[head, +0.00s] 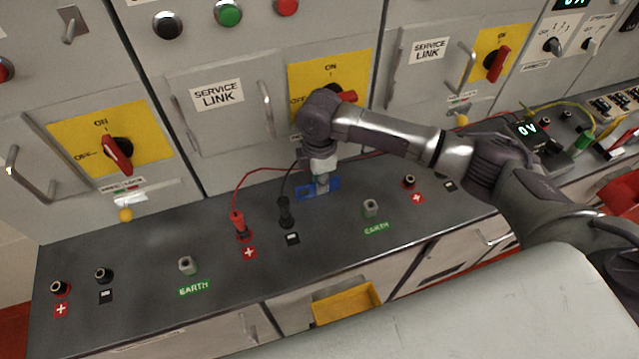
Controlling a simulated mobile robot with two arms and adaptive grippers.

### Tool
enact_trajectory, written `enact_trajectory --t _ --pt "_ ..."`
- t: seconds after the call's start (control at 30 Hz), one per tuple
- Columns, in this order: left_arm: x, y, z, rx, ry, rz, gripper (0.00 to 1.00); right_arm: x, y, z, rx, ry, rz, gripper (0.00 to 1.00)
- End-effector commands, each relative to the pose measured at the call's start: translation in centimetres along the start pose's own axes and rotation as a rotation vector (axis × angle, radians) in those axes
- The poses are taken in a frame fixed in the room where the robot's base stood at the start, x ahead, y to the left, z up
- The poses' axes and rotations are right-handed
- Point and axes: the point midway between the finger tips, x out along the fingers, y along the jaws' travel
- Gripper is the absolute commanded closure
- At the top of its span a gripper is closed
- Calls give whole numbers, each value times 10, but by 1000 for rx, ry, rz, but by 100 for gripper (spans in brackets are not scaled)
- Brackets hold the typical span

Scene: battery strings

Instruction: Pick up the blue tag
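The blue tag (304,193) lies on the dark grey counter (150,240), or very close above it, below the middle service link door. My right gripper (321,184) points down right at the tag and covers its middle. Blue shows on both sides of the fingers. The fingers are small here, and I cannot tell whether they are closed on the tag or just around it. My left gripper is not in view.
A red plug (239,225) and a black plug (285,211) with leads stand left of the tag. Earth posts (187,265) (370,208) rise from the counter. A meter (526,129) reading 0 V stands at right.

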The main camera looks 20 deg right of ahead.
Motion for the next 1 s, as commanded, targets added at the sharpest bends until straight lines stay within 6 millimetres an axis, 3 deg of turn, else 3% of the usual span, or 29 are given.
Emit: enact_trajectory --t 0.3,0.43,0.83,1.0 --pt "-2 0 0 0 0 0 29 9 0 0 -1 1 1 82" --pt "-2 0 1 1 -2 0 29 9 0 0 -1 1 1 100" --pt "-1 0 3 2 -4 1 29 8 0 0 0 1 1 100" --pt "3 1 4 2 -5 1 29 -2 1 0 0 1 3 100"
